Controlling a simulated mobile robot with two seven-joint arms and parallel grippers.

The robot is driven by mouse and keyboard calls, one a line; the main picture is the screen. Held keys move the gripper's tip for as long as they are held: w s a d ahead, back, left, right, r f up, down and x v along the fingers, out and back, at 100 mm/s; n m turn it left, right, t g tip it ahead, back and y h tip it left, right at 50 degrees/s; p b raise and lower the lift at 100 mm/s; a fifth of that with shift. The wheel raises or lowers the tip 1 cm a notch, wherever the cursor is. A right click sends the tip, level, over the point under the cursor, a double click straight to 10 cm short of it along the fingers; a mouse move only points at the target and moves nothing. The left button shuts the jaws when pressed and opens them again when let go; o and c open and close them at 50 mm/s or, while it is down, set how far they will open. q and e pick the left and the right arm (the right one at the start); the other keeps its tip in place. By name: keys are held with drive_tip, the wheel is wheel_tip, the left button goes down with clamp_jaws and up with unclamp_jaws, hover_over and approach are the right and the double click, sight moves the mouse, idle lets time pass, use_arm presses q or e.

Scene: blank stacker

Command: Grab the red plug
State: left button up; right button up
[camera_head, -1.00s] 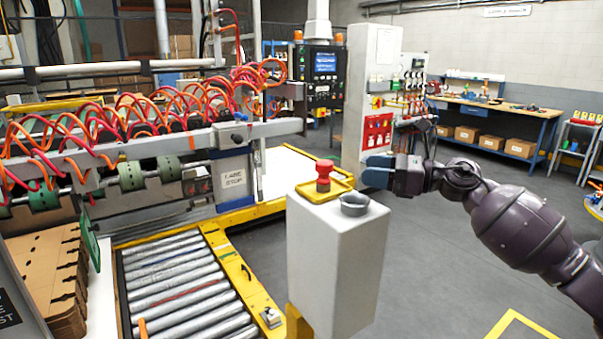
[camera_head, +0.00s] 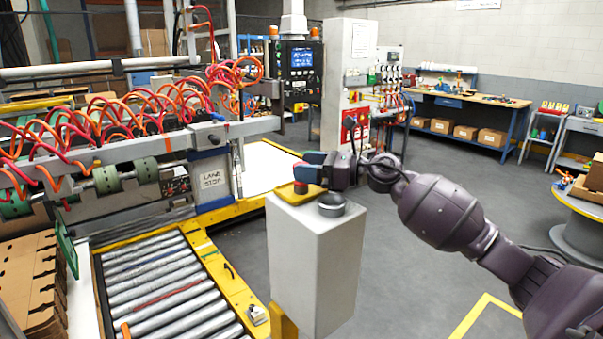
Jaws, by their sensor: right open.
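The red plug (camera_head: 300,187) stands in a small yellow tray (camera_head: 284,193) on top of a white pedestal (camera_head: 313,255). Only its lower red part shows; its top is hidden behind the blue fingers of my right gripper (camera_head: 310,167). The right gripper is open and reaches in from the right at the plug's upper part. I cannot tell whether the fingers are on both sides of the plug or touch it. My left gripper is not in view.
A grey round cup (camera_head: 331,205) sits on the pedestal beside the tray, under my right wrist. A roller conveyor (camera_head: 165,285) with a yellow edge lies to the left. A grey cabinet (camera_head: 348,80) stands behind. Open floor lies right of the pedestal.

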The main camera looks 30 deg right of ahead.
drive_tip(key=shift+x, duration=0.95)
drive_tip(key=c, duration=1)
